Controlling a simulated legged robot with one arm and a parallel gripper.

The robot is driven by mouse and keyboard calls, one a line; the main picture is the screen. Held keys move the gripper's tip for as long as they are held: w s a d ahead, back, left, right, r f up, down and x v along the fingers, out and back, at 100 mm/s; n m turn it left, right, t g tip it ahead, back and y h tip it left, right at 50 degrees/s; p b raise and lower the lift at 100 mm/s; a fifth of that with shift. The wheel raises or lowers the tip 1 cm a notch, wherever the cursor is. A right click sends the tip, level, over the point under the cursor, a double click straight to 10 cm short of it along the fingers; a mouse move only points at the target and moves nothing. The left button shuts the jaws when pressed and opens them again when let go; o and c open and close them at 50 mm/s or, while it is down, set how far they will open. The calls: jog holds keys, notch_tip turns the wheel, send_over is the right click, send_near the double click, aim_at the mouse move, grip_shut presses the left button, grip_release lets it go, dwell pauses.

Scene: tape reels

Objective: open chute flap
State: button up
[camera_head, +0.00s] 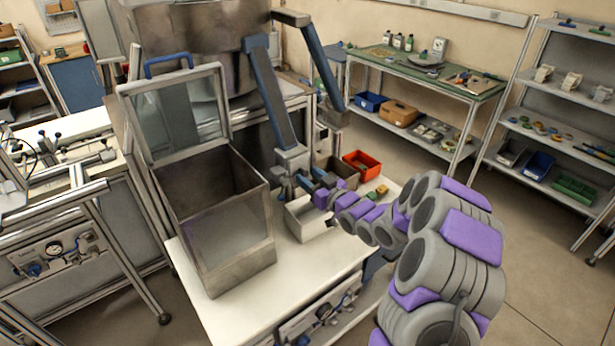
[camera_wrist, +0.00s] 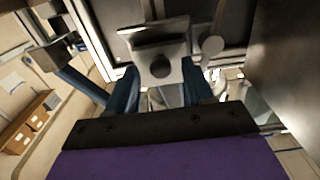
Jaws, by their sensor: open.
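The chute (camera_head: 268,95) is a steep channel with blue sides, running down from a large metal hopper. Its lower end is a grey metal piece (camera_head: 292,158), where the flap appears to be; the flap's angle is too small to make out. My gripper (camera_head: 298,184) is right at this lower end, partly hidden by my wrist. In the wrist view, a grey metal plate with a round knob (camera_wrist: 160,67) is between and just beyond the two blue fingers of my gripper (camera_wrist: 160,88). The fingers are apart; I cannot tell whether either touches the plate.
A clear-walled metal bin (camera_head: 232,232) with its framed lid (camera_head: 178,112) raised stands left of the gripper on a white bench (camera_head: 300,268). A white open box (camera_head: 306,222) is below the gripper. A red tray (camera_head: 362,163) lies behind. Floor to the right is open.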

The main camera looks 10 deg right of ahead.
jog(key=shift+x, duration=0.85)
grip_shut()
